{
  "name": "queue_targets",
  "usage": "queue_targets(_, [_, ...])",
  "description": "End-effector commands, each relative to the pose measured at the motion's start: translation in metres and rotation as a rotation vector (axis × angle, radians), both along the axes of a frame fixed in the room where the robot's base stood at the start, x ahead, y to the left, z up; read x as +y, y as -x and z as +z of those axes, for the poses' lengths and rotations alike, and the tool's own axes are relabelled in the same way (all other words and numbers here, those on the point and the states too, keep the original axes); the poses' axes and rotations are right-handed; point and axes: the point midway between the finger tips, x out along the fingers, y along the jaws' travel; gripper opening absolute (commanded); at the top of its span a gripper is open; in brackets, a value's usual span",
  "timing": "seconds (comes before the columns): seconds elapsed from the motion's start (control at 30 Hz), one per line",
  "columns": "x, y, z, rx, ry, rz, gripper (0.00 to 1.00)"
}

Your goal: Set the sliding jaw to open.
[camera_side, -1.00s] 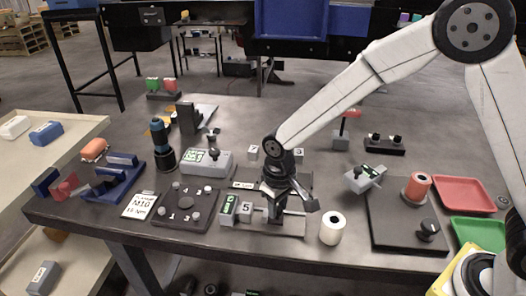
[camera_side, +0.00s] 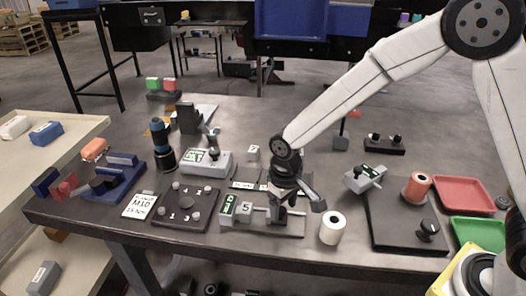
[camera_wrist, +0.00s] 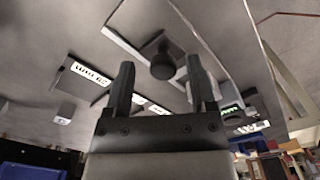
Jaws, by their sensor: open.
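A small fixture stands on the bench in the side view. It has a grey block marked 5 (camera_side: 244,208) with a green display (camera_side: 228,207) on its left, and a flat plate (camera_side: 288,231). A small grey block (camera_side: 279,214) stands on that plate, right of the 5 block with a gap. It looks like the sliding jaw, partly hidden by my gripper. My gripper (camera_side: 297,203) is open just above and around its right side; contact cannot be told. In the wrist view both fingers (camera_wrist: 163,88) stand apart, with a dark round knob (camera_wrist: 162,66) seen beyond the gap.
A white roll (camera_side: 332,228) stands close right of my gripper. A plate with knobs (camera_side: 186,207) and a grey box with a lever (camera_side: 207,163) lie to the left. A dark board with a red roll (camera_side: 417,187), a red tray (camera_side: 464,192) and a green tray (camera_side: 478,231) are right.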

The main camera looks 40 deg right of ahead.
Motion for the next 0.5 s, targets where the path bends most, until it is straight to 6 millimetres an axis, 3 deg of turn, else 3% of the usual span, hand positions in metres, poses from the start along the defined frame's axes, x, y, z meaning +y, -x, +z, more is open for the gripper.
queue_targets(0.27, [0.000, -0.001, 0.021, -0.003, -0.001, 0.000, 0.72])
queue_targets(0.5, [0.000, 0.000, 0.052, -0.004, -0.001, 0.000, 0.72])
